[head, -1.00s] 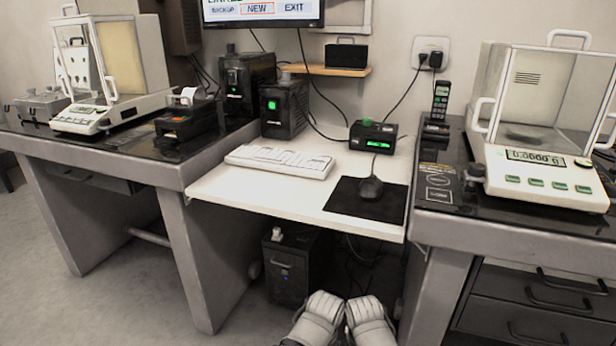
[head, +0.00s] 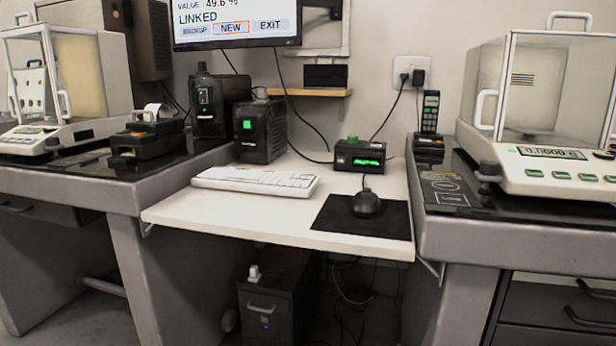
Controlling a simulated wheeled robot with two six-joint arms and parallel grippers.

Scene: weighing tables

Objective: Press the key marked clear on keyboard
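The white keyboard (head: 256,181) lies on the pale pull-out desk between the two weighing tables. Its keys are too small to read, so I cannot tell which one is marked clear. Nothing touches the keyboard. Neither of my grippers shows in the head view now.
A black mouse (head: 366,204) rests on a dark mat (head: 331,216) right of the keyboard. Black boxes (head: 261,131) and a small green-lit device (head: 361,156) stand behind. A monitor (head: 237,22) hangs above. Balances stand on the left table (head: 81,187) and right table (head: 480,235).

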